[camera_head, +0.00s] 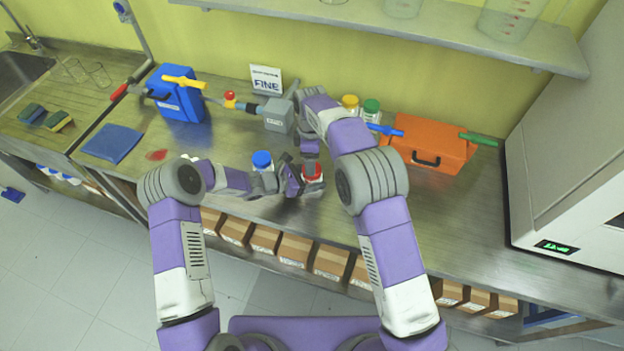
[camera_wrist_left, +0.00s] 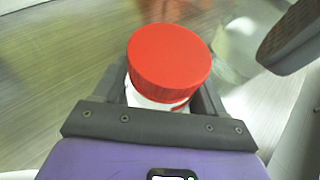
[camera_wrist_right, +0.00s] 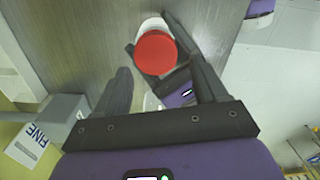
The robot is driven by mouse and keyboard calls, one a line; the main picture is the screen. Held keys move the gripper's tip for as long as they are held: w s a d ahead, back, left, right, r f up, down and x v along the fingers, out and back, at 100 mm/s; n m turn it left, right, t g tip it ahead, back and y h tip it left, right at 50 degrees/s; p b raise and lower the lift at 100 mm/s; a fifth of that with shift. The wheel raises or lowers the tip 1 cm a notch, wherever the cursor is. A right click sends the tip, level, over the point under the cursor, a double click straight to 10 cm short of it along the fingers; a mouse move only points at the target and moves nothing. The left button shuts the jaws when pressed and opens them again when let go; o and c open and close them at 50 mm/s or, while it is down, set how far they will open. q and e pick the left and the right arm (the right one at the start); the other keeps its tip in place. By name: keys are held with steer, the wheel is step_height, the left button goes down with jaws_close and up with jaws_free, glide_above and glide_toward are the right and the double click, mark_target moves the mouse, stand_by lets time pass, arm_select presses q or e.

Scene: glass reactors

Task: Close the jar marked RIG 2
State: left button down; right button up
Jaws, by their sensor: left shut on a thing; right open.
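A jar (camera_wrist_left: 155,101) with a white body and a red lid (camera_wrist_left: 168,60) is held between the fingers of my left gripper (camera_wrist_left: 165,95). The lid covers the jar top; I cannot tell how tightly it sits. The red lid also shows in the head view (camera_head: 312,171) and the right wrist view (camera_wrist_right: 155,53). My right gripper (camera_wrist_right: 147,45) is open, with the red lid seen beyond its fingers. One dark finger of it appears at upper right in the left wrist view. No RIG 2 marking is readable.
Yellow-capped (camera_head: 350,102) and green-capped (camera_head: 371,107) jars stand behind. A blue canister (camera_head: 176,95), a grey box (camera_head: 278,116) with a FINE sign (camera_head: 266,79) and an orange case (camera_head: 428,145) line the bench.

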mark_target(312, 178)
steer(key=n, duration=0.4)
steer(key=shift+s+r, duration=0.1)
steer(key=shift+r, duration=0.25)
steer(key=shift+r+n, duration=0.35)
steer(key=shift+n, duration=0.75)
steer(key=r+n, duration=0.1)
steer(key=n, duration=0.1)
steer(key=r+n, duration=0.1)
steer(key=n, duration=0.1)
steer(key=shift+w+d+r+n, duration=0.1)
steer(key=shift+w+d+n, duration=0.05)
steer(key=shift+w+n, duration=0.2)
steer(key=shift+f, duration=4.05)
steer(key=shift+c, duration=0.3)
steer(key=c, duration=0.8)
steer(key=m, duration=0.7)
steer(key=shift+c, duration=0.2)
steer(key=m, duration=0.6)
